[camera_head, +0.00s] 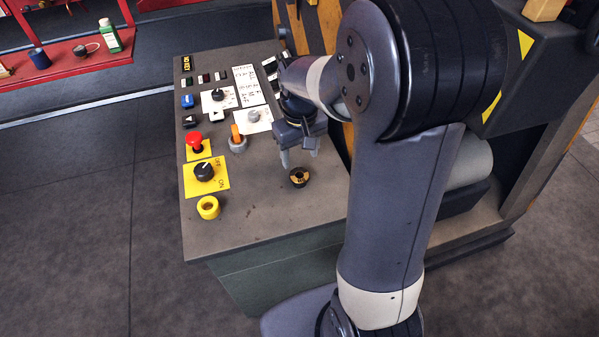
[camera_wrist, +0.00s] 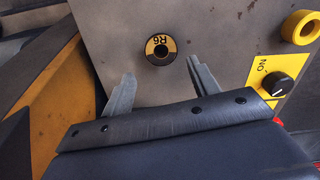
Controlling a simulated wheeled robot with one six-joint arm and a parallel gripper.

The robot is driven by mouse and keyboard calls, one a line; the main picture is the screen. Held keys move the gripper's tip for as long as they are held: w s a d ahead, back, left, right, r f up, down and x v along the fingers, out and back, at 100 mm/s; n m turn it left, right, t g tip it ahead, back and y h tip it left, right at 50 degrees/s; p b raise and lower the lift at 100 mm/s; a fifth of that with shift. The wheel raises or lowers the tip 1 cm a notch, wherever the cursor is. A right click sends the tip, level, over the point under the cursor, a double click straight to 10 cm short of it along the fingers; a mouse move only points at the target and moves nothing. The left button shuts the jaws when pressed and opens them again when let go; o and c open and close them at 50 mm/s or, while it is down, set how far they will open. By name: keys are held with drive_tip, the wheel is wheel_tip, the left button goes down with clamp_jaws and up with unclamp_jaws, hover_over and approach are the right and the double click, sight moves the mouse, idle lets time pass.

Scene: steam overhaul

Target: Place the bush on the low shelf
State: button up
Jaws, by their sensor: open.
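A small black-and-yellow ring marked R6 (camera_head: 299,177) lies on the grey panel top; it also shows in the wrist view (camera_wrist: 161,50), with a dark hole in its middle. It may be the bush, but I cannot tell for certain. My gripper (camera_head: 299,160) is over the panel, just behind this ring in the head view. Its fingers (camera_wrist: 158,85) are spread, with nothing between them, and the ring appears beyond their tips. A red shelf (camera_head: 85,62) stands at the top left; I cannot tell whether it is the low shelf.
The panel (camera_head: 260,215) carries a red button (camera_head: 195,142), a black knob (camera_head: 204,171), a yellow collar (camera_head: 208,208) and several switches. A blue cylinder (camera_head: 39,59) and a green bottle (camera_head: 110,37) stand on the red shelf. Open floor (camera_head: 90,190) lies left of the panel.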

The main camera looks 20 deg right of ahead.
sight(299, 174)
drive_tip(key=shift+w+a+f+p, duration=0.1)
drive_tip(key=shift+f+p, duration=0.2)
drive_tip(key=shift+f, duration=1.55)
drive_tip(key=shift+w+f+p, duration=0.1)
drive_tip(key=shift+f+p, duration=0.2)
drive_tip(key=shift+f, duration=1.55)
drive_tip(key=shift+s, duration=0.1)
drive_tip(key=shift+c, duration=0.5)
drive_tip(key=c, duration=0.9)
